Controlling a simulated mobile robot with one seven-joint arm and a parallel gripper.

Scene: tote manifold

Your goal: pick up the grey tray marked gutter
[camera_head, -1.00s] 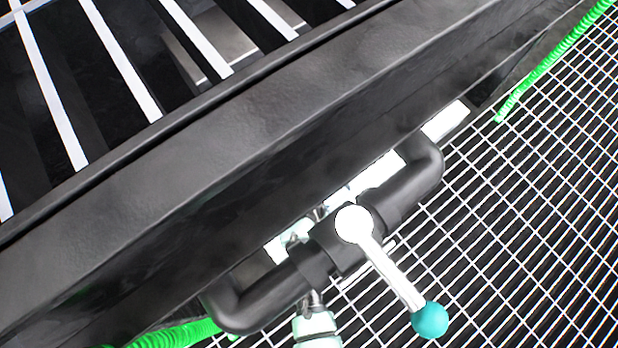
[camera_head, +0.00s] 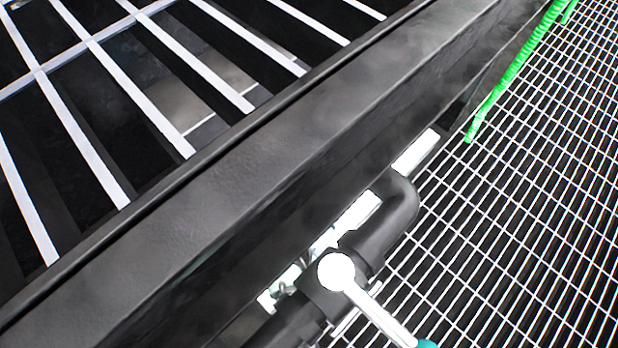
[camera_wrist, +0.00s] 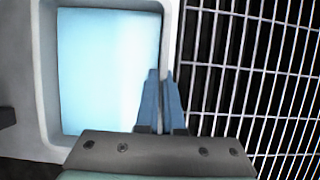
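In the wrist view, a tray (camera_wrist: 48,100) with a light grey rim fills the left half. Its inside is pale blue and bright. No marking is readable on it. My gripper (camera_wrist: 162,75) has two blue fingers close together at the tray's right wall. One finger is inside the wall and one outside, with a thin strip of wall between them. The lower part of the tray is hidden behind the gripper body. Neither the tray nor my gripper is clearly seen in the head view.
A white wire grating (camera_wrist: 245,70) lies right of the tray. In the head view, a long dark beam (camera_head: 230,170) crosses diagonally, with white slats (camera_head: 80,130) behind it. A black pipe (camera_head: 390,222) with a white valve handle (camera_head: 375,312) and a green coiled hose (camera_head: 510,75) are beside the grating.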

